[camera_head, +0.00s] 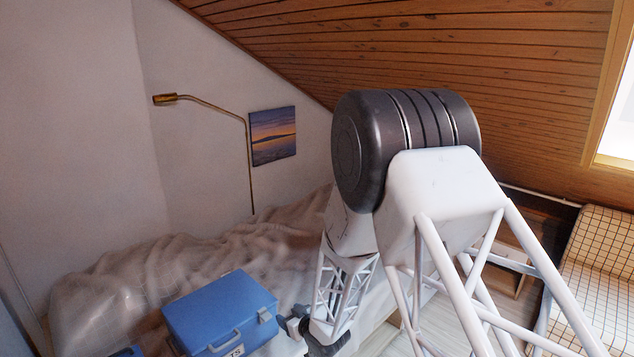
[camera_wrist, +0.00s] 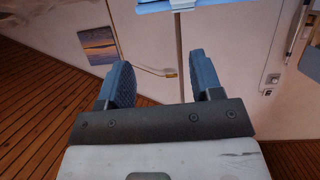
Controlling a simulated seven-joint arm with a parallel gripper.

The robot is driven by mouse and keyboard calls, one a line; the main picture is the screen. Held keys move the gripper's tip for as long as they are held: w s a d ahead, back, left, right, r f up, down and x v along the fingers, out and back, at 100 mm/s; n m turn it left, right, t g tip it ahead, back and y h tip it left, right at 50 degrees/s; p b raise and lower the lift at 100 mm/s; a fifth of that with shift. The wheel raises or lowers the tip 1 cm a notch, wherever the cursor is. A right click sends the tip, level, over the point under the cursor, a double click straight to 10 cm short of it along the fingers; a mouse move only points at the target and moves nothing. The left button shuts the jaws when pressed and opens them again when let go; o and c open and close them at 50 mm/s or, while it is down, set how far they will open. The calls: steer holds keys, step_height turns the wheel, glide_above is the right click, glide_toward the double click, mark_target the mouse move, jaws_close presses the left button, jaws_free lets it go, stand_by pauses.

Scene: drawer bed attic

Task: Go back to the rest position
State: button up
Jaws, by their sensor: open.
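My gripper (camera_wrist: 160,72) shows in the wrist view as two blue-grey padded fingers, spread apart with nothing between them. In the head view my arm reaches across the middle and right, and its lower end is near the bottom edge, right of the blue box. The fingers cannot be made out clearly there. The blue box (camera_head: 221,308) has a closed lid, a handle and a partly cut-off label. It sits on the bed and is apart from my fingers in the wrist view.
A rumpled cover lies on the bed (camera_head: 190,262). A brass lamp (camera_head: 250,165) and a sunset picture (camera_head: 273,135) are by the back wall. The sloped wooden ceiling (camera_head: 420,40) is overhead. A checked seat (camera_head: 600,265) stands at the right.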

steer(key=s+d+r+m+h, duration=0.15)
steer(key=d+r+h, duration=0.35)
steer(key=d+r, duration=0.65)
steer(key=s+d+r+m+g+h, duration=0.1)
steer(key=s+d+r+m+h, duration=0.1)
steer(key=s+d+r, duration=0.3)
steer(key=s+d+r+m+g+h, duration=0.1)
steer(key=s+d+r, duration=0.25)
steer(key=r, duration=0.45)
steer(key=s+d+r+m+g, duration=0.1)
steer(key=s+d+r+g, duration=0.1)
steer(key=s, duration=0.8)
steer(key=s+d+r+m+g, duration=0.1)
steer(key=s+r, duration=0.4)
steer(key=s, duration=0.5)
steer(key=s+d+r+m+g+h, duration=0.1)
steer(key=s+d+r+m+g, duration=0.1)
steer(key=s, duration=0.8)
steer(key=shift+s+d+r+g, duration=0.4)
steer(key=shift+d+r+g, duration=0.2)
steer(key=shift+d+r, duration=0.35)
